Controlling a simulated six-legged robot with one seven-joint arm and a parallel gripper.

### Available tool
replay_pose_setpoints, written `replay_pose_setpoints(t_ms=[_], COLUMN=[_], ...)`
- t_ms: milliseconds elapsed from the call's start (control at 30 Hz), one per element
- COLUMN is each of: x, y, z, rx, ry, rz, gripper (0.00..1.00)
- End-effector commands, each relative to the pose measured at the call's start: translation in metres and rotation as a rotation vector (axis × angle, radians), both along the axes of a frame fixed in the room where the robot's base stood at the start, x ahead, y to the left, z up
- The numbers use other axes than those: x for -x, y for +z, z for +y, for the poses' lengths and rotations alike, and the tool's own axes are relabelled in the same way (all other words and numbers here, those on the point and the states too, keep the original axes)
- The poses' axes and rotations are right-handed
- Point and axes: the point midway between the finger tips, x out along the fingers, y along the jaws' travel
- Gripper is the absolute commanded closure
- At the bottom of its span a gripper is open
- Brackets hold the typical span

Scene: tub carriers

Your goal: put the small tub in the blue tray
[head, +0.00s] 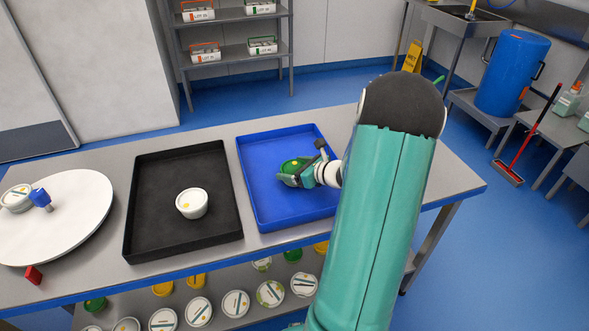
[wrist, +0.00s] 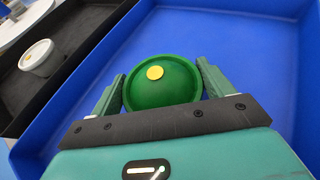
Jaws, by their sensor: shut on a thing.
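A small tub with a green lid and a yellow dot (wrist: 160,88) is between the two fingers of my gripper (wrist: 160,95). My gripper is shut on it. In the head view the green tub (head: 293,166) is over the blue tray (head: 262,213), near its middle. The gripper's fingers (head: 290,178) partly cover the tub there. I cannot tell whether the tub's base touches the tray floor. The rest of the blue tray looks empty.
A black tray (head: 150,225) to the left holds a white tub (head: 192,203). A white round disc (head: 80,225) further left bears a tub and a blue piece. A red block (head: 33,275) lies near the front edge. Several tubs stand on the shelf below.

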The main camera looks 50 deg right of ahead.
Motion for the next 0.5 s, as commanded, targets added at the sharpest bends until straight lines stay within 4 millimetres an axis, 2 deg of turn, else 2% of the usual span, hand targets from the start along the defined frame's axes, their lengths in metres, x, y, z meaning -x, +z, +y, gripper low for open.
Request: replay_pose_setpoints(t_ms=[367,400,467,500], x=[-0.0003,-0.0001,-0.0001,-0.0001], y=[-0.0054,-0.0055,-0.0052,-0.0052], z=[-0.0002,-0.0002,-0.0002,-0.0002], rx=[0.0,0.001,0.001,0.001], ry=[-0.001,-0.001,-0.001,-0.001], rz=[-0.001,-0.001,-0.001,-0.001], gripper=[0.48,0.14,0.02,0.0])
